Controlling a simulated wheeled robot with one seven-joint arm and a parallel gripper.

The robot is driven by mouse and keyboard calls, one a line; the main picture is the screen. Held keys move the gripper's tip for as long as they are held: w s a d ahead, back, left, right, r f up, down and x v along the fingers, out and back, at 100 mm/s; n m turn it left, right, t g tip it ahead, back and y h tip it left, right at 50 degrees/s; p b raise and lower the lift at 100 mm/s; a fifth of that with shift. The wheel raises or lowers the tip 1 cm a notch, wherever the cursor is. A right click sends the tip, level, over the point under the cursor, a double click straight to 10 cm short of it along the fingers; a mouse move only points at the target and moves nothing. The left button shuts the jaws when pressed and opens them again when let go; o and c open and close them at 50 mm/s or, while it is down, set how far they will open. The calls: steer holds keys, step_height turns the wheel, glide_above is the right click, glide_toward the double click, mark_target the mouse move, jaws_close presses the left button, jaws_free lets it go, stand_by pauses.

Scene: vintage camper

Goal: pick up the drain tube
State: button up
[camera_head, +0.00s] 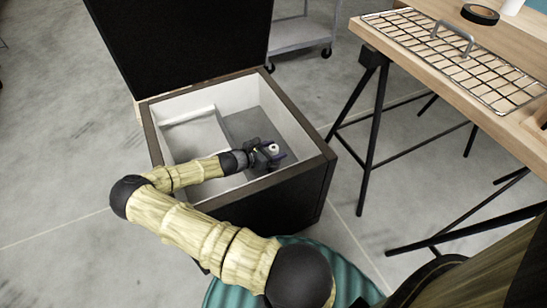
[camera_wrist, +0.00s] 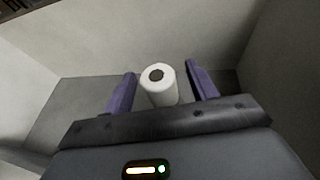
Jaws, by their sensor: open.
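The drain tube is a short white cylinder with a dark hole in its end. In the wrist view the drain tube (camera_wrist: 160,88) stands between the two purple fingers of my gripper (camera_wrist: 161,90), with a gap on each side. In the head view the drain tube (camera_head: 273,148) shows small inside an open box (camera_head: 325,156), near its front right. My gripper (camera_head: 270,152) is open and reaches down into the box around the tube. The tube's lower part is hidden by my gripper.
The box has pale inner walls, a raised white step (camera_head: 190,138) at left and a dark raised lid (camera_head: 185,40) behind. A wooden table (camera_head: 400,55) with a wire rack (camera_head: 470,62) stands at right. A grey cart (camera_head: 300,35) stands behind.

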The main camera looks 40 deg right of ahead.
steer(key=shift+c, duration=0.5)
steer(key=c, duration=1)
steer(key=shift+r, duration=0.1)
step_height(320, 180, up, 10)
steer(key=p, duration=0.4)
steer(key=shift+a, duration=0.1)
